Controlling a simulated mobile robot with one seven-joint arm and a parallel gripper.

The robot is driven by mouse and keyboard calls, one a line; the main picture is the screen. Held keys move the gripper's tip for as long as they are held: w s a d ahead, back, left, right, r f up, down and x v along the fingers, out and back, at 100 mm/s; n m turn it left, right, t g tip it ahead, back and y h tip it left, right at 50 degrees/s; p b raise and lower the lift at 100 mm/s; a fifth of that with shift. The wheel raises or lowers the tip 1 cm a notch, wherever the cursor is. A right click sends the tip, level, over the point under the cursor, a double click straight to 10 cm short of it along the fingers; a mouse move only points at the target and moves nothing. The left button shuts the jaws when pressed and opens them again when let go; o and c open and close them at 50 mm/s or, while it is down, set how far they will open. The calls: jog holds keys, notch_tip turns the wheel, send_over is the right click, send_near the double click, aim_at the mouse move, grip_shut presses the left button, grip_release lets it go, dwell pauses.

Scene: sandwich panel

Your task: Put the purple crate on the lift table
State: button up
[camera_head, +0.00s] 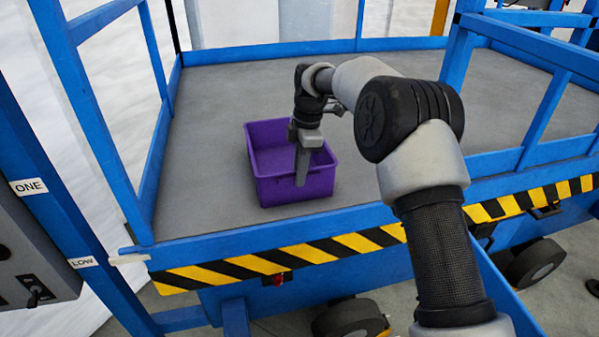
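The purple crate (296,189) is an open-topped box. It appears to rest on the grey deck of the blue lift table (205,130), near the front edge. My gripper (302,180) reaches down at the crate's near right wall, with one finger showing in front of that wall. The other finger is hidden, so I cannot tell whether the gripper is closed on the wall. The crate looks upright and empty in the part that shows.
Blue guard rails (110,130) stand at the left and right of the deck. A yellow-black striped edge (270,262) runs along the front. A grey control box (30,255) with a switch is at the lower left. The deck behind the crate is clear.

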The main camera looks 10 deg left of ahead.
jog(key=o, duration=0.4)
jog(key=shift+r, duration=0.1)
notch_tip(320, 180, up, 12)
jog(key=d, duration=0.1)
jog(key=s+d+r+m+t, duration=0.3)
jog(key=s+d+r+m, duration=0.8)
jog(key=s+d+r, duration=0.3)
jog(key=s+d+f+m+t, duration=0.1)
jog(key=s+d+f+m, duration=0.2)
jog(key=s, duration=0.3)
jog(key=s+d+f+m+t, duration=0.1)
jog(key=s+d+f+m, duration=0.2)
jog(key=s+d+m, duration=0.2)
jog(key=s+d+f+m+t+h, duration=0.1)
jog(key=s+d+f+m, duration=0.2)
jog(key=s, duration=0.5)
jog(key=shift+d+m+p, duration=0.4)
jog(key=shift+d+m, duration=0.2)
jog(key=shift+d, duration=0.15)
